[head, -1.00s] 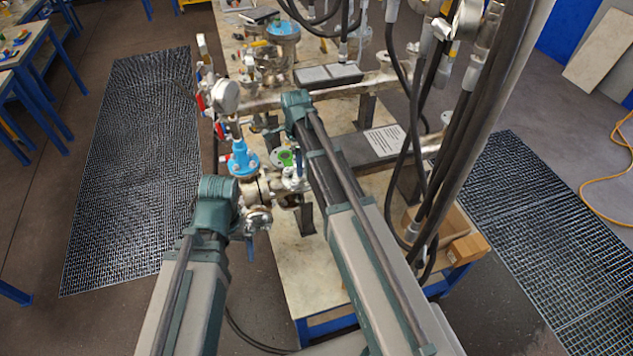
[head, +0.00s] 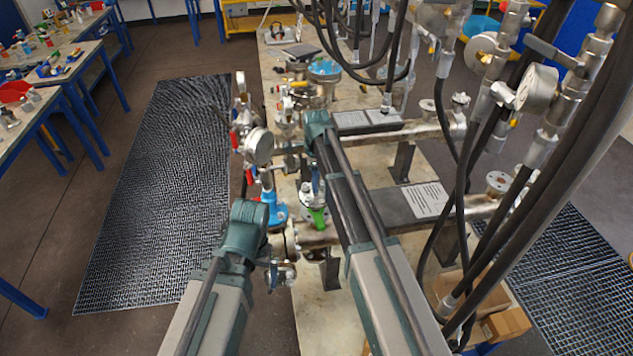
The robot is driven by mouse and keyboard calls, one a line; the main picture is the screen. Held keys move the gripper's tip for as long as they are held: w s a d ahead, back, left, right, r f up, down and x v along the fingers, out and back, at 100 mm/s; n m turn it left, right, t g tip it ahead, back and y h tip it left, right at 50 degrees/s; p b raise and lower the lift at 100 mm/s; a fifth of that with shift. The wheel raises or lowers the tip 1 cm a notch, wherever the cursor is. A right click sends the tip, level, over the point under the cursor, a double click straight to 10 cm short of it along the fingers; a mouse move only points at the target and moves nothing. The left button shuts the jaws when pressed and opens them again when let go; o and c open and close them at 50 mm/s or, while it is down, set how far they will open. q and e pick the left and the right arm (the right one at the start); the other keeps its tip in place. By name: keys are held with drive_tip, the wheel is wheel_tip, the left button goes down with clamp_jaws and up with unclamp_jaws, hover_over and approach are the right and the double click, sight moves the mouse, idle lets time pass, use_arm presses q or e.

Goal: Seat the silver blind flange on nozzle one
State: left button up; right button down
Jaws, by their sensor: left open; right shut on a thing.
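My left gripper (head: 281,271) is at the end of the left arm, low beside the near left edge of the bench. It is open, and its fingers look small and partly lost among metal fittings. I cannot tell which opening is nozzle one.
Silver pipes with gauges (head: 259,146) run along the bench (head: 385,178). Black hoses (head: 470,190) hang at the right. A printed sheet (head: 427,199) lies on a dark plate. Cardboard boxes (head: 505,325) sit at the near right. The floor grating (head: 160,190) at left is clear.

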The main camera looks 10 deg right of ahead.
drive_tip(key=shift+f, duration=0.15)
drive_tip(key=shift+f+b, duration=2.4)
drive_tip(key=shift+b, duration=0.15)
drive_tip(key=shift+f, duration=0.25)
drive_tip(key=shift+c, duration=2.4)
unclamp_jaws()
drive_tip(key=shift+o, duration=0.3)
drive_tip(key=o, duration=0.4)
